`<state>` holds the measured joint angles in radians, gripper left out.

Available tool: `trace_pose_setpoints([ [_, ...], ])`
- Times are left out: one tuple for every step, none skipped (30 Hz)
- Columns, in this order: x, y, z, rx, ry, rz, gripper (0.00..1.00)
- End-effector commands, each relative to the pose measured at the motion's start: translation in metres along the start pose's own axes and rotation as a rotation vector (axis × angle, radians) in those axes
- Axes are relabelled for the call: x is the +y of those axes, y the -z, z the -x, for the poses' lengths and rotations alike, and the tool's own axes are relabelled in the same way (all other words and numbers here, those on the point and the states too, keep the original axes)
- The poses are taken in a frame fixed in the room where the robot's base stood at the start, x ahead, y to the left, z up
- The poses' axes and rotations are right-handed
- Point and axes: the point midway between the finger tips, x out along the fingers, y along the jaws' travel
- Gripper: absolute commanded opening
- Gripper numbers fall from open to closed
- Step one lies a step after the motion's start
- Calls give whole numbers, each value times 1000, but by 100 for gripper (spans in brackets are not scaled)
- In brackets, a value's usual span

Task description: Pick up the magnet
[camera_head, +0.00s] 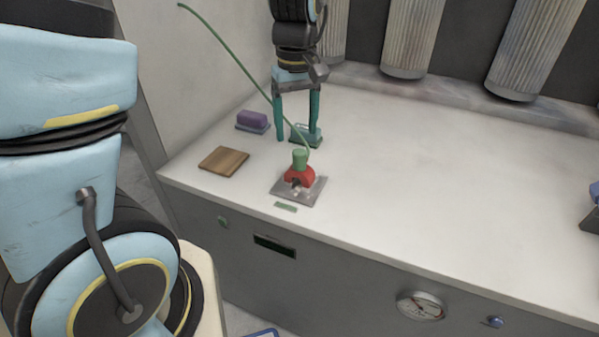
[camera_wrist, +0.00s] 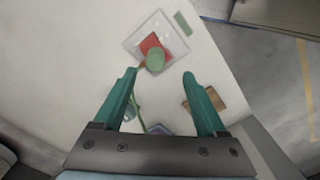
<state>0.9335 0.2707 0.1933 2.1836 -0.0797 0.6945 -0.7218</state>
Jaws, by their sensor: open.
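A red arched block (camera_head: 299,177), which looks like the magnet, has a green knob (camera_head: 300,158) on top and stands on a square grey plate (camera_head: 313,190) near the counter's front edge. In the wrist view, the red part (camera_wrist: 151,42) and the green knob (camera_wrist: 155,61) show just beyond the fingertips, on the plate (camera_wrist: 174,44). My gripper (camera_head: 297,138) points down with its teal fingers apart, above and behind the magnet in the head view. In the wrist view, my gripper (camera_wrist: 160,76) is open with nothing between its fingers.
A wooden square (camera_head: 224,161) lies left of the magnet. A purple block on a base (camera_head: 252,119) sits farther back. A green-based piece (camera_head: 307,138) is partly hidden behind my fingers. A thin green line curves to the knob.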

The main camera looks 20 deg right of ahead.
Motion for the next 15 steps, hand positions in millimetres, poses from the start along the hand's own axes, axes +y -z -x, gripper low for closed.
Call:
trace_pose_setpoints([
  [-1, 0, -9, -4, 4, 1, 74],
  [-1, 0, -13, -3, 3, 1, 74],
  [0, 0, -18, -3, 2, 1, 74],
  [0, 0, -22, -3, 2, 1, 74],
  [0, 0, -24, -2, 1, 1, 74],
  [0, 0, -27, -1, 1, 1, 74],
  [0, 0, -28, -1, 1, 1, 74],
  [0, 0, -30, -1, 1, 0, 74],
  [0, 0, -32, -1, 1, 0, 74],
  [1, 0, -34, -1, 1, 0, 74],
  [1, 0, -36, -1, 2, -1, 74],
  [2, 0, -40, -2, 3, -1, 74],
  [3, 1, -44, -3, 3, -1, 74],
  [4, 1, -48, -3, 3, -1, 74],
  [5, 1, -53, -3, 3, -1, 74],
])
